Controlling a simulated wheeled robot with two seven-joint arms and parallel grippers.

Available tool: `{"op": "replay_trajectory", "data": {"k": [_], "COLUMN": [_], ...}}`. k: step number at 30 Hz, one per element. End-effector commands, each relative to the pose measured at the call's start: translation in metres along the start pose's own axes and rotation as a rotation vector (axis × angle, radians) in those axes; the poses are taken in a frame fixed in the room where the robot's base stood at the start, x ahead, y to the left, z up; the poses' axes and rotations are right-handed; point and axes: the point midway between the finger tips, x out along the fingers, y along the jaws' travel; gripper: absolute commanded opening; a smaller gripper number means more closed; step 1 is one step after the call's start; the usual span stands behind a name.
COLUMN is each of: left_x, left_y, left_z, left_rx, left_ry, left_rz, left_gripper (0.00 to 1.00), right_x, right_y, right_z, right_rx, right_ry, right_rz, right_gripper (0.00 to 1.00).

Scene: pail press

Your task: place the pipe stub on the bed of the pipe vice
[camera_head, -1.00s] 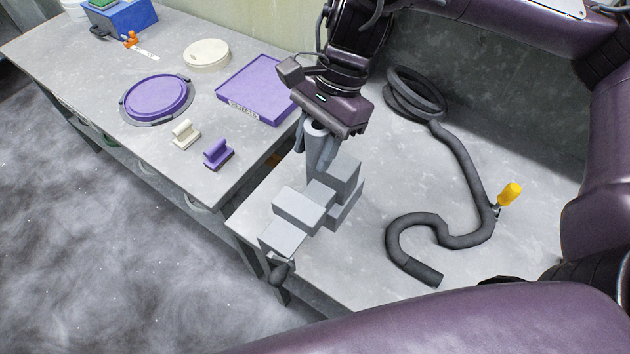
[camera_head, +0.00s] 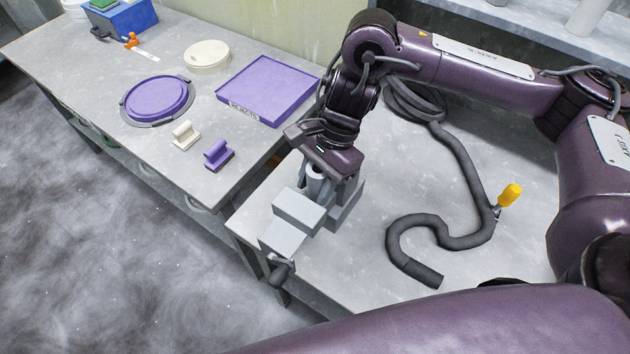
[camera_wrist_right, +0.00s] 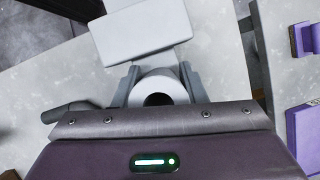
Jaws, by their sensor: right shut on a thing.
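The pipe stub (camera_head: 314,180) is a short grey tube, upright, with its open end showing below my right wrist. My right gripper (camera_head: 318,187) is shut on it. In the right wrist view the stub (camera_wrist_right: 160,88) sits between the two fingers (camera_wrist_right: 158,84), its round bore facing the camera. The pipe vice (camera_head: 298,208) is a grey block assembly with a handle, on the near table's left edge. The stub is down between the vice's blocks; its lower end is hidden, so I cannot tell whether it touches the bed. A vice block (camera_wrist_right: 140,30) shows beside the fingers. My left gripper is not in view.
A dark hose (camera_head: 465,180) and a yellow-handled tool (camera_head: 510,194) lie to the right on the same table.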

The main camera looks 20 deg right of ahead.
Motion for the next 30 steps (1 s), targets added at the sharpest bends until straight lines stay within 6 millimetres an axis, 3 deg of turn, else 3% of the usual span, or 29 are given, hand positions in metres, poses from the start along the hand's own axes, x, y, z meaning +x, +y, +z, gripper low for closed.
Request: {"op": "replay_trajectory", "data": {"k": [3, 4, 6, 17, 30], "left_x": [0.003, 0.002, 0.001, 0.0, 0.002], "left_y": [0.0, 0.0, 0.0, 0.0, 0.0], "left_z": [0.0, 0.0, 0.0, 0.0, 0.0], "left_rx": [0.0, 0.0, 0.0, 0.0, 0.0], "left_ry": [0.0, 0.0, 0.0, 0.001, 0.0], "left_rz": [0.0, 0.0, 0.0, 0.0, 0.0], "left_gripper": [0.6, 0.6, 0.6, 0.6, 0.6], "right_x": [0.002, 0.002, 0.001, -0.004, -0.072], "right_y": [0.0, 0.0, 0.0, 0.0, -0.001], "right_z": [-0.001, -0.001, -0.001, 0.0, 0.0], "right_rx": [0.0, 0.0, 0.0, 0.0, 0.0], "right_ry": [0.0, 0.0, 0.0, 0.002, 0.004], "right_rz": [0.0, 0.0, 0.001, -0.001, -0.005], "right_gripper": [0.1, 0.4, 0.47, 0.47, 0.47]}}
